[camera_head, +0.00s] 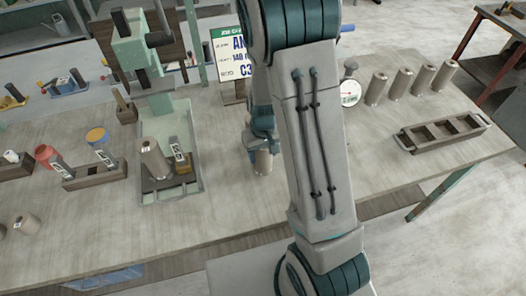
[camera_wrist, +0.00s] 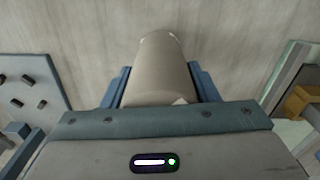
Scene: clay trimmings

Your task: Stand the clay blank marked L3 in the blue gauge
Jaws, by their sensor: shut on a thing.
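My gripper (camera_head: 262,135) is shut on a grey-beige clay blank (camera_head: 263,162), a cylinder, behind my forearm in the head view. In the wrist view the blank (camera_wrist: 160,70) sits between the two blue fingers of my gripper (camera_wrist: 160,88), over bare tabletop. A small white patch shows near its lower end; no mark can be read, so I cannot tell whether it is L3. A small blue-based fixture (camera_head: 66,84), perhaps the blue gauge, stands at the back left of the table, far from my gripper.
A green press with a tray (camera_head: 192,187) stands left of my gripper, holding another cylinder (camera_head: 153,158). A job card (camera_head: 228,50) stands behind. Several cylinders (camera_head: 401,81) and a dark compartment rack (camera_head: 443,133) are at right. The front middle of the table (camera_head: 225,225) is clear.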

